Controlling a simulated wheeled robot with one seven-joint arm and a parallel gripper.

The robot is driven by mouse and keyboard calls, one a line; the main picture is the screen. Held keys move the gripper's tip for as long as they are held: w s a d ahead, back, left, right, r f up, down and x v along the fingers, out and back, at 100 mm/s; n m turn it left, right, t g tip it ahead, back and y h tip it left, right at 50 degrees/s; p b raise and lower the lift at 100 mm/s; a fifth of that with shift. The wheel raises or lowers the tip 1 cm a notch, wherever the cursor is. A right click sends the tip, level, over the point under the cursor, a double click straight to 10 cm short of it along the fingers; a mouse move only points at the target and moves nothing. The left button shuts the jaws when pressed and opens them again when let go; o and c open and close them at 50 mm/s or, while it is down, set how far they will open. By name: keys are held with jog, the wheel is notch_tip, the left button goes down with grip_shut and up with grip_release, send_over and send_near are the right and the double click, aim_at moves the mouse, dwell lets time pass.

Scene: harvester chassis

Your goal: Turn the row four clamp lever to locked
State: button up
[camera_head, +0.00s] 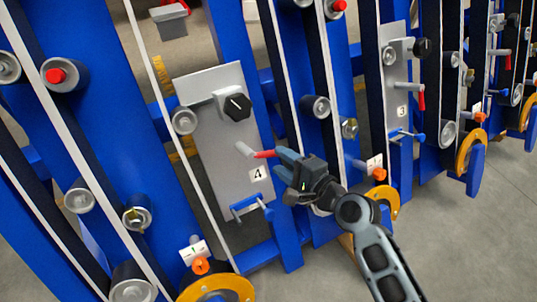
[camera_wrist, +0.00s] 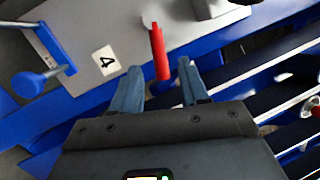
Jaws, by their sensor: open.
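The row four clamp lever (camera_head: 264,154) has a red handle and sticks out to the right from a grey pivot on the grey plate (camera_head: 217,185) marked 4. My gripper (camera_head: 283,160) is at the lever's red end in the head view. In the wrist view the red lever (camera_wrist: 159,52) reaches down between the tips of my two blue fingers (camera_wrist: 160,80). The fingers are open, with a gap on each side of the lever. Whether either finger touches it cannot be told from the head view.
A black knob (camera_head: 237,107) is above the lever on the same plate. A blue-ended handle (camera_head: 247,207) is below it. Plate 3 (camera_head: 401,85) with its own red lever stands to the right. Blue frame bars and rollers surround the plate; grey floor is open at the lower right.

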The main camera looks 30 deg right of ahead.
aim_at(273, 156)
jog(key=shift+b+x, duration=0.35)
jog(key=shift+x, duration=3.25)
jog(key=shift+c, duration=0.4)
grip_shut()
